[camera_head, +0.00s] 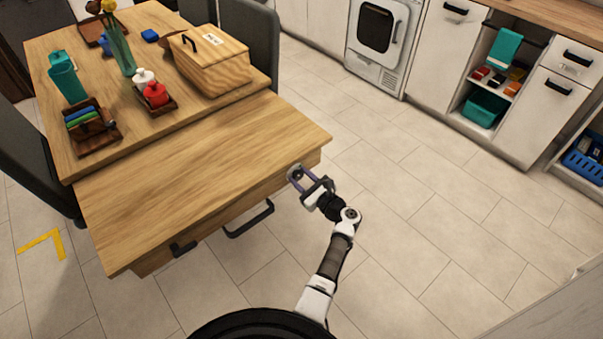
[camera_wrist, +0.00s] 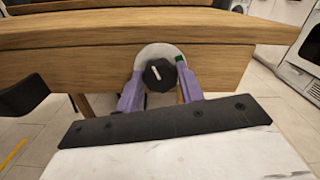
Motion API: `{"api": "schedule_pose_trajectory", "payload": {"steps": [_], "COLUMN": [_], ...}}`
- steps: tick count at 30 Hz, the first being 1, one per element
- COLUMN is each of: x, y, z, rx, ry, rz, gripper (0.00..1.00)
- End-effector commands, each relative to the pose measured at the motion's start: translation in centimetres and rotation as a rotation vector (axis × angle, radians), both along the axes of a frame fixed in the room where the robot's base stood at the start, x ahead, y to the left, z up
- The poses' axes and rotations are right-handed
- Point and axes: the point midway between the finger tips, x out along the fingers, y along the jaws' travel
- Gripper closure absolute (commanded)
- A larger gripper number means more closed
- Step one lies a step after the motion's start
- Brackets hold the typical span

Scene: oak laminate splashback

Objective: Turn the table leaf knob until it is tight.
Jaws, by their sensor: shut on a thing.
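The table leaf knob (camera_wrist: 159,74) is a dark, many-sided knob with a white pointer line. It sits on a pale round plate (camera_wrist: 150,51) on the table's wooden side rail, with a small green mark to its upper right. My gripper (camera_wrist: 160,88) has its purple fingers on either side of the knob and is shut on it. The head view also shows my gripper (camera_head: 302,174) at the right end of the table leaf (camera_head: 205,165). The knob is hidden from the head view there.
Black handles (camera_head: 250,219) stick out below the leaf's front edge. A wooden bread box (camera_head: 208,60), a condiment caddy and a vase stand on the table. Dark chairs flank it. The tiled floor (camera_head: 430,200) to the right is open, up to white cabinets.

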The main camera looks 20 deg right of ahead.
Motion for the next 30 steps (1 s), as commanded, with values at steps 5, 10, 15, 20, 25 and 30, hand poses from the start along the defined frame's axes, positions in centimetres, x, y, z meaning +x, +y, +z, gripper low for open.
{"api": "schedule_pose_trajectory", "payload": {"steps": [5, 10, 15, 20, 25, 30], "x": [0.04, 0.04, 0.07, 0.07, 0.08, 0.06], "y": [0.0, -0.05, -0.09, -0.08, -0.11, -0.14], "z": [0.45, 0.42, 0.43, 0.33, 0.16, 0.01], "rx": [0.16, 0.31, 0.463, 0.605, 0.756, 0.907], "ry": [0.057, 0.113, 0.167, 0.219, 0.274, 0.329], "rz": [0.001, 0.0, 0.0, 0.001, 0.001, 0.001], "gripper": [0.85, 0.85, 0.85, 0.85, 0.85, 0.85]}}
